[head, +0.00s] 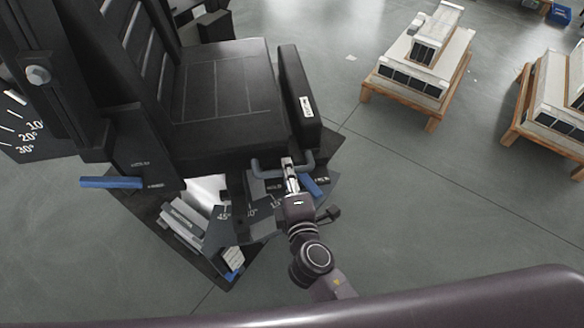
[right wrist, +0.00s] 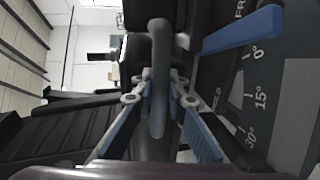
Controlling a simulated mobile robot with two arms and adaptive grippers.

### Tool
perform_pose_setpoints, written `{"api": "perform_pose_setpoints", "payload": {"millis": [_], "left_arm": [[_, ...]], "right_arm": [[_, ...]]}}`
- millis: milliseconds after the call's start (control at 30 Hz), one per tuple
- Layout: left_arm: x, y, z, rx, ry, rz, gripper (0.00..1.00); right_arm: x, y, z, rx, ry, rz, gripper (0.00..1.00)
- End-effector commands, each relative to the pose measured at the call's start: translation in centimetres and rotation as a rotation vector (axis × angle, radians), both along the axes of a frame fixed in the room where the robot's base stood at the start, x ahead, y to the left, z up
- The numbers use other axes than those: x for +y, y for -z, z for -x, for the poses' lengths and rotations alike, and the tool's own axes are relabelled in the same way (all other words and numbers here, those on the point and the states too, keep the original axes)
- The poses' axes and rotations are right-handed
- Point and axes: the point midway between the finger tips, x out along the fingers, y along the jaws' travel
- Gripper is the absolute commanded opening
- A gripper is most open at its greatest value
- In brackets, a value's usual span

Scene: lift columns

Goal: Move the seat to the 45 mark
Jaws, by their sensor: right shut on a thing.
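The black seat (head: 215,95), with its slatted backrest (head: 130,35) and padded side (head: 300,95), fills the upper left of the head view. A grey bar handle (head: 262,172) sticks out below its front edge. My right gripper (head: 290,180) is shut on this handle. In the right wrist view the handle (right wrist: 158,45) runs between the fingers (right wrist: 158,95). Below the seat is a dark angle plate (head: 262,212) marked 45°, 30° and 15°. The wrist view shows its 0°, 15° and 30° marks (right wrist: 262,95); 45° is out of view there. No pointer is clear.
A blue lever (head: 313,187) lies just right of my right gripper, and shows in the wrist view (right wrist: 240,30). Another blue lever (head: 110,183) is at the left. Wooden pallets (head: 432,124) with stacked units stand at the right.

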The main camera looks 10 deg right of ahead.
Motion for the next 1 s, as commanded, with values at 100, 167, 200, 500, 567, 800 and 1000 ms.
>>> {"api": "perform_pose_setpoints", "payload": {"millis": [100,167,200,500,567,800,1000], "left_arm": [[0.0,0.3,0.0,0.000,-0.001,0.000,0.36],[0.0,0.3,0.0,0.000,-0.001,0.000,0.36],[-0.1,0.3,0.0,0.000,-0.001,0.001,0.36],[-1.0,0.3,0.0,0.000,-0.004,0.012,0.36],[-1.1,0.3,0.0,0.001,-0.004,0.013,0.36],[-1.0,0.3,0.0,0.000,-0.004,0.012,0.36],[-0.6,0.3,0.2,0.002,-0.001,0.007,0.36]], "right_arm": [[0.4,0.3,0.3,0.005,0.004,0.000,0.00],[0.4,0.3,0.4,0.005,0.006,0.001,0.00],[0.5,0.3,0.4,0.005,0.006,0.000,0.00],[0.7,0.3,0.5,0.006,0.005,-0.003,0.00],[0.7,0.3,0.5,0.006,0.004,-0.003,0.00],[0.6,0.2,0.5,0.005,0.005,-0.003,0.32],[0.5,0.1,0.4,0.002,0.008,-0.001,0.32]]}}
